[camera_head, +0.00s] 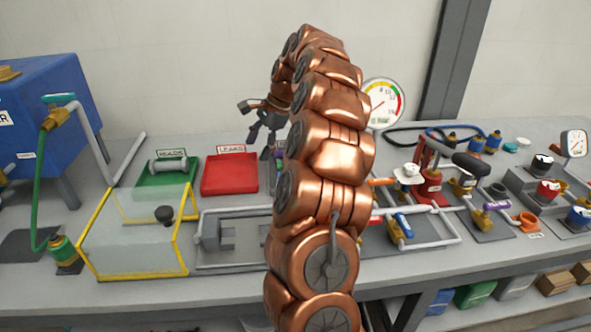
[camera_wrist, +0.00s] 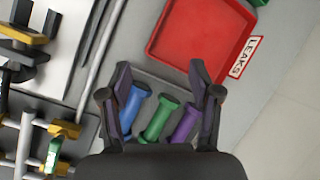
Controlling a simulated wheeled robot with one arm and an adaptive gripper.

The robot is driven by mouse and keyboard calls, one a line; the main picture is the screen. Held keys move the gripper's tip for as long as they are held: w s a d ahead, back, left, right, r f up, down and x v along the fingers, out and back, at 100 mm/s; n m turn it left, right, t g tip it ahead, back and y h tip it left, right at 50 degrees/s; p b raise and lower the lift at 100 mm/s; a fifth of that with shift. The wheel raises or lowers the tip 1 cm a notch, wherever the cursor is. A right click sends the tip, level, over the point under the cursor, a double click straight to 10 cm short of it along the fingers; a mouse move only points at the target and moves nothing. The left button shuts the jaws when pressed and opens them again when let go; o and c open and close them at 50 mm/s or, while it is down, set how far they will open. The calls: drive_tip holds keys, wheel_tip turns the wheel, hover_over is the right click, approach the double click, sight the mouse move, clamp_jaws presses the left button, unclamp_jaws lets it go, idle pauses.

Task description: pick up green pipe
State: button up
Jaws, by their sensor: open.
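The green pipe (camera_wrist: 158,118) is a short spool with wider ends. It lies between a blue pipe (camera_wrist: 134,107) and a purple pipe (camera_wrist: 186,123) in a grey tray in the wrist view. My gripper (camera_wrist: 161,78) is open, its two fingers spread over this row with nothing held. The green pipe lies between the fingers in the picture; its near end is partly hidden by my gripper body, and contact cannot be told. In the head view my gripper (camera_head: 266,122) is partly behind my copper arm, and the row of pipes is mostly hidden there.
A red tray (camera_head: 230,175) labelled LEAKS is beside the pipes and also shows in the wrist view (camera_wrist: 172,48). A green tray (camera_head: 150,179) holds a grey pipe. A clear yellow-edged box (camera_head: 135,235) stands at front left. Valves and pipework crowd the right.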

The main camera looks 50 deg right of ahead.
drive_tip(key=s+d+f+m, duration=0.1)
drive_tip(key=d+f+m, duration=0.1)
drive_tip(key=d, duration=0.3)
drive_tip(key=s+d+f+m+h, duration=0.1)
drive_tip(key=d+f+m, duration=0.1)
drive_tip(key=d, duration=0.3)
drive_tip(key=s+d+f+m+b, duration=0.1)
drive_tip(key=d, duration=0.4)
drive_tip(key=shift+s+d+f+m+t, duration=0.15)
drive_tip(key=shift+s+f+m+t, duration=0.2)
drive_tip(key=shift+f+m+t, duration=0.05)
drive_tip(key=shift+d+p+x, duration=0.15)
drive_tip(key=shift+p+x, duration=0.15)
drive_tip(key=shift+x, duration=1.6)
drive_tip(key=shift+d+p+x, duration=0.15)
drive_tip(key=shift+p+x, duration=0.15)
drive_tip(key=shift+x, duration=1.6)
drive_tip(key=shift+c, duration=0.3)
clamp_jaws()
